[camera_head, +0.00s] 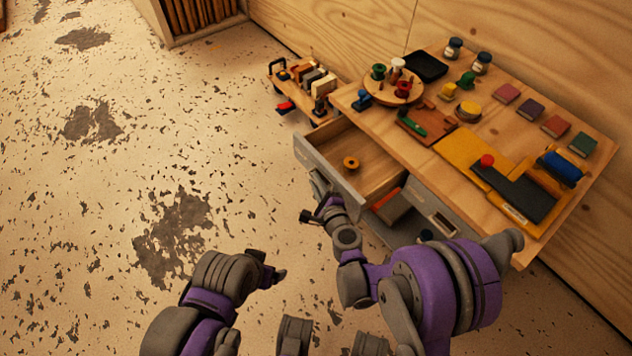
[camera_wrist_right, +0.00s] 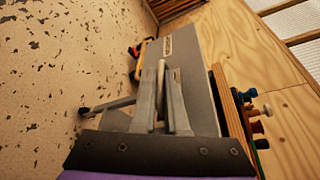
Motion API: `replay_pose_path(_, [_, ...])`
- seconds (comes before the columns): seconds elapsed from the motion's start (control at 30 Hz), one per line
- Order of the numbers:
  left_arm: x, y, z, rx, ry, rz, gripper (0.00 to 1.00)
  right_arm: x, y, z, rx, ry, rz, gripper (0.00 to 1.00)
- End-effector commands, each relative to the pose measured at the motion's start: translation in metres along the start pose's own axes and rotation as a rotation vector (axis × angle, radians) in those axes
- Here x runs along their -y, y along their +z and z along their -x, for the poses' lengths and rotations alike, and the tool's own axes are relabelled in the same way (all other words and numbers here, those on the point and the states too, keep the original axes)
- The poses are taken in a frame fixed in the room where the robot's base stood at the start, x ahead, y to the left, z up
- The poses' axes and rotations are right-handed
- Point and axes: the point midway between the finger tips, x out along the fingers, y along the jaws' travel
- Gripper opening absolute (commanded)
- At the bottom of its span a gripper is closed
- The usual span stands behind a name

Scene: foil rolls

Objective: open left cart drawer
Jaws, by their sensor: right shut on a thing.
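The left cart drawer (camera_head: 372,150) is pulled out from under the wooden cart top (camera_head: 350,102), and its wooden inside shows. A small orange ring-shaped thing (camera_head: 351,163) lies in it. My right gripper (camera_head: 318,187) is at the drawer's grey front. In the right wrist view its fingers (camera_wrist_right: 160,98) are shut on the pale bar handle (camera_wrist_right: 161,76) beside the grey drawer front (camera_wrist_right: 196,75). My left gripper (camera_head: 275,276) hangs over the floor, away from the cart; its jaw gap is not clear.
A second grey drawer front (camera_head: 434,212) is to the right. The cart top holds a round wooden stand (camera_head: 393,91), a yellow mat (camera_head: 462,155) and small coloured blocks. A low caddy (camera_head: 300,92) stands behind the drawer. The floor to the left is clear.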

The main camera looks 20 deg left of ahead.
Motion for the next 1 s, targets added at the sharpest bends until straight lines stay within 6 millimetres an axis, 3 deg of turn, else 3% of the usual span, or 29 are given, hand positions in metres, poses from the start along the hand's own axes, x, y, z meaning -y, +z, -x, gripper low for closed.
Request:
replay_pose_path(0.47, [0.0, 0.0, 0.0, 0.0, 0.0, 0.0, 0.82, 0.0, 0.0, 0.0, -0.001, -0.001, -0.001, 0.0])
replay_pose_path(0.5, [0.0, 0.0, 0.0, 0.0, 0.0, 0.0, 0.82, 0.0, 0.0, 0.0, -0.001, -0.001, -0.001, 0.17])
replay_pose_path(0.57, [0.0, 0.0, 0.0, 0.0, 0.0, 0.0, 0.82, 0.0, 0.0, 0.0, -0.001, 0.0, -0.001, 0.23])
replay_pose_path(0.87, [0.0, 0.0, 0.0, 0.0, 0.0, 0.0, 0.82, 0.0, 0.0, 0.001, 0.0, 0.0, 0.0, 0.23])
replay_pose_path(1.0, [0.0, -0.001, 0.003, -0.001, 0.0, 0.0, 0.82, 0.001, 0.0, 0.015, -0.001, -0.001, 0.0, 0.23])
